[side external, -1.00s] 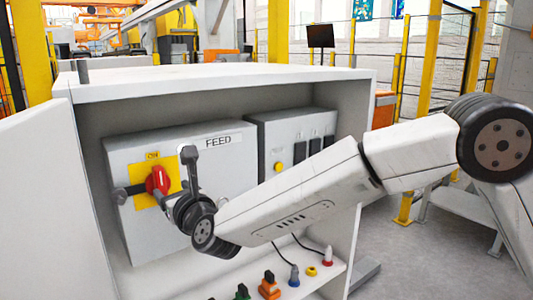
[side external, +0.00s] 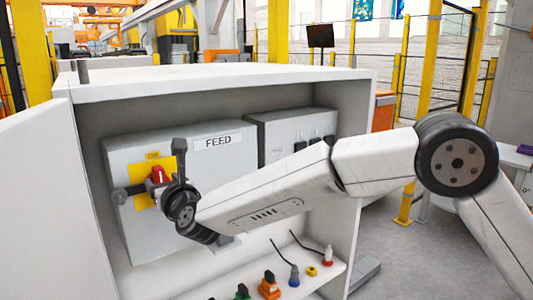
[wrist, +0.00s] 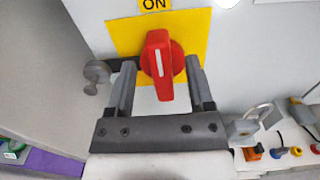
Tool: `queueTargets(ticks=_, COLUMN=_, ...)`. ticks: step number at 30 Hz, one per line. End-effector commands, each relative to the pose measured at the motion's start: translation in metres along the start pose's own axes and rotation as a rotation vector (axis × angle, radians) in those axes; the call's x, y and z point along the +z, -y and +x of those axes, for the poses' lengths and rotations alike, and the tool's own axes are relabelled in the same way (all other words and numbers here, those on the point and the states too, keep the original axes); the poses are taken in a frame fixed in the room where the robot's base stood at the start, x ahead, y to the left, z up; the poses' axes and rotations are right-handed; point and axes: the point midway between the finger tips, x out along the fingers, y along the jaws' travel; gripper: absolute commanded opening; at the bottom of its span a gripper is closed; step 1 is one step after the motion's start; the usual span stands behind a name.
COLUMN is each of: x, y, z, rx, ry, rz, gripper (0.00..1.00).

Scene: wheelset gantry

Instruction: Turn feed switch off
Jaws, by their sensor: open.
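The feed switch is a red rotary knob (wrist: 158,68) on a yellow plate (wrist: 193,32), with an ON label (wrist: 155,4) above it. Its white line points up toward ON. In the side view the knob (side external: 158,174) is partly hidden by my wrist, on the grey box marked FEED (side external: 217,142). My gripper (wrist: 160,72) is open, with one dark finger on each side of the knob's lower part. A gap shows between the knob and each finger; I cannot tell how deep the fingertips reach.
A round metal piece (wrist: 97,72) sits just left of the left finger. A padlock (wrist: 256,122) shows at right. The cabinet's open door (side external: 45,190) stands at left, and a second grey box (side external: 285,135) at right. Several plugs, one orange (side external: 269,286), line the lower shelf.

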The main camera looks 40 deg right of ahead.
Motion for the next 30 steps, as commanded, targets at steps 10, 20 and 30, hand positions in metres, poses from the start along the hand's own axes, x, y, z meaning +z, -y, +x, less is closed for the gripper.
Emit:
queueTargets(ticks=10, x=-0.001, y=0.0, z=0.026, rx=-0.001, ry=-0.001, rz=0.0, gripper=0.68)
queueTargets(ticks=20, x=0.0, y=0.0, z=0.031, rx=0.0, ry=-0.001, rz=-0.001, gripper=0.68)
queueTargets(ticks=30, x=0.0, y=0.0, z=0.031, rx=0.0, ry=0.0, rz=-0.001, gripper=0.0)
